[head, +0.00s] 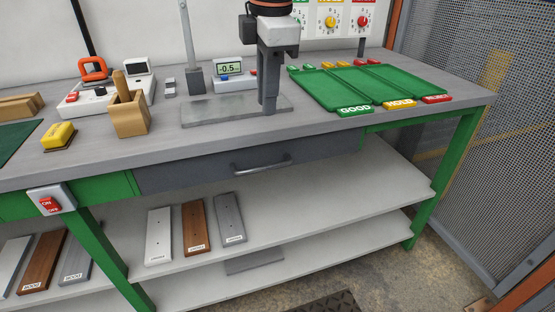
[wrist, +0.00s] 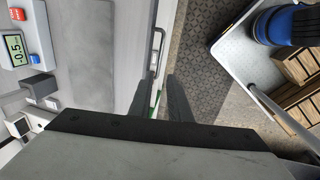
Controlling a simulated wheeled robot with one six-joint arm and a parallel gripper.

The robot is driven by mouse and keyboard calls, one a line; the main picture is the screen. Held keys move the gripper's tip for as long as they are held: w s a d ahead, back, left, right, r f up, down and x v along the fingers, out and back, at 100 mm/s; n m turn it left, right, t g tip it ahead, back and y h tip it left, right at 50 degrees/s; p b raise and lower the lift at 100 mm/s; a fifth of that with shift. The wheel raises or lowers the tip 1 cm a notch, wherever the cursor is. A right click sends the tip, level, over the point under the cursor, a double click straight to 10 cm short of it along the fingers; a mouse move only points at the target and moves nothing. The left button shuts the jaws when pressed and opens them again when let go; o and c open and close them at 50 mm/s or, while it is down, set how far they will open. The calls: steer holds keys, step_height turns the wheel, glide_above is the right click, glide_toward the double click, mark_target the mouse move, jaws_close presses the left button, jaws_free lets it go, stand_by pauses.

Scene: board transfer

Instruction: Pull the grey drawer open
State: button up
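The grey drawer (head: 195,175) sits under the bench top and looks closed, its front about level with the bench edge. Its metal bar handle (head: 262,168) runs along the front. My gripper (head: 268,108) points down and shows above the handle in the head view, overlapping the bench top. In the wrist view my gripper (wrist: 160,92) has its two fingers apart with nothing between them. The handle (wrist: 158,52) shows just ahead of the fingertips, roughly in line with the gap. I see no contact with it.
The bench top (head: 330,130) carries a scale (head: 232,82), a wooden holder (head: 130,115) and green trays (head: 340,92). Boards lie on the shelf (head: 330,185) below the drawer. A cart with a blue container (wrist: 288,25) stands across the floor. The floor before the drawer looks clear.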

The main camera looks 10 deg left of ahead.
mark_target(264, 166)
steer(key=w+f, duration=0.1)
steer(key=f, duration=0.4)
steer(key=a+f, duration=0.1)
steer(key=f, duration=0.5)
steer(key=w+f, duration=0.1)
steer(key=f, duration=0.5)
steer(key=shift+w+a, duration=0.3)
steer(key=shift+w, duration=0.05)
steer(key=shift+r, duration=0.1)
jaws_close()
